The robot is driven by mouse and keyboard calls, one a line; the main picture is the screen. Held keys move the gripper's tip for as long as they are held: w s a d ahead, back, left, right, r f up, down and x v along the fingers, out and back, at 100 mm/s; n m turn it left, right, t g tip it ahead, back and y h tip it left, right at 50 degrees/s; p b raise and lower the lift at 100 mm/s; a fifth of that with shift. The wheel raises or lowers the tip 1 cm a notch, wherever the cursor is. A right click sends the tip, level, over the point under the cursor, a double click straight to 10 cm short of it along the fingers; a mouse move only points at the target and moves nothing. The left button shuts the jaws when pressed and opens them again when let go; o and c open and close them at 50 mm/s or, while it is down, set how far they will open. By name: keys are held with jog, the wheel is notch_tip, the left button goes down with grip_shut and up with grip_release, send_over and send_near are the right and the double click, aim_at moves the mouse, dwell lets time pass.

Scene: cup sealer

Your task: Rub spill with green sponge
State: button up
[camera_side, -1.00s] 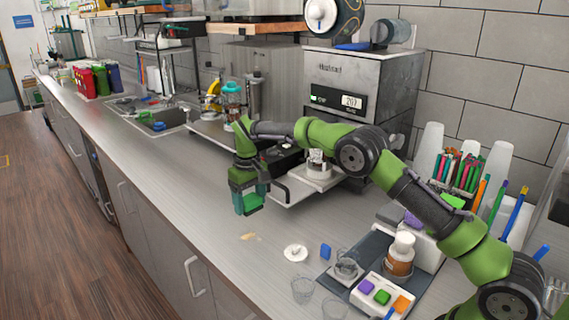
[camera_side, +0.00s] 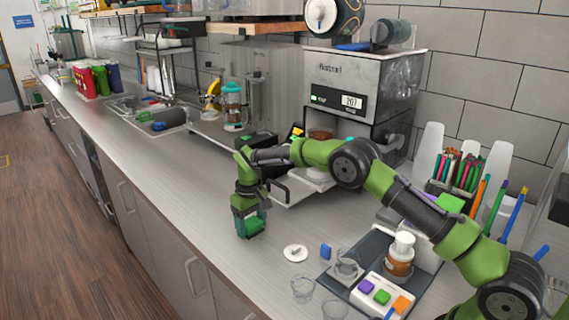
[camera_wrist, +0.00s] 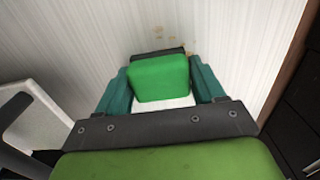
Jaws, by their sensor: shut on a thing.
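My gripper (camera_side: 250,224) is shut on the green sponge (camera_wrist: 160,78), which sits between the two teal fingers in the wrist view. The sponge also shows as a bright green patch low in the gripper in the side view (camera_side: 254,224). The gripper points down, low over the counter, where the spill showed earlier. Small brownish spill marks (camera_wrist: 157,34) lie on the pale counter just beyond the sponge in the wrist view. In the side view the gripper hides the spill. I cannot tell whether the sponge touches the counter.
A white lid-like disc (camera_side: 295,253), a blue block (camera_side: 326,251) and clear cups (camera_side: 303,288) are right of the gripper. A metal machine (camera_side: 360,95) stands behind. The counter (camera_side: 190,190) is clear to the left; its front edge is near.

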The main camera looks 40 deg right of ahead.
aim_at(242, 241)
jog(key=a, duration=0.4)
jog(key=shift+a, duration=0.1)
jog(key=d, duration=0.4)
jog(key=shift+d, duration=0.1)
jog(key=shift+s, duration=0.3)
jog(key=shift+s+a+f, duration=0.1)
jog(key=shift+s+a, duration=0.05)
jog(key=shift+a, duration=2)
jog(key=d, duration=0.4)
jog(key=shift+d, duration=0.2)
jog(key=shift+r, duration=4.2)
jog(key=shift+a, duration=0.1)
